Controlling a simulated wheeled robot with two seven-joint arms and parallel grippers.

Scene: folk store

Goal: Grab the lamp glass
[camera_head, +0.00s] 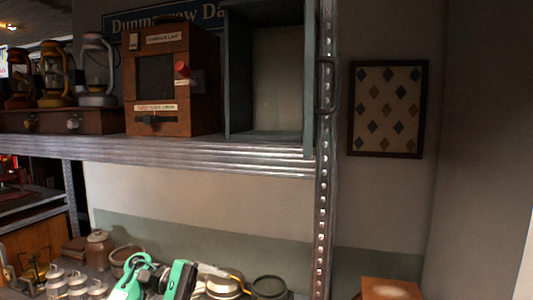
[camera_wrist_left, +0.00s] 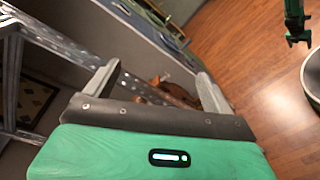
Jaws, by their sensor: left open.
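Three lanterns stand in a row on the upper shelf in the head view: a reddish one (camera_head: 19,78) at the far left, a yellow one (camera_head: 54,76) and a grey one (camera_head: 97,72). Clear glass shows inside their wire frames; I cannot tell which glass the task means. My left gripper (camera_wrist_left: 157,80) is open and empty in the left wrist view, its two fingers spread apart. Green parts of my arm show low in the head view, well below the lanterns. A green arm end with dark jaws, apparently my right gripper (camera_wrist_left: 298,38), hangs at the upper right of the wrist view.
A wooden box with labels (camera_head: 157,76) and an open dark cabinet (camera_head: 277,80) stand right of the lanterns. A metal shelf edge (camera_head: 190,152) and perforated post (camera_head: 323,200) bound the space. Jars and pots (camera_head: 97,250) crowd the lower shelf. A framed diamond picture (camera_head: 388,108) hangs right.

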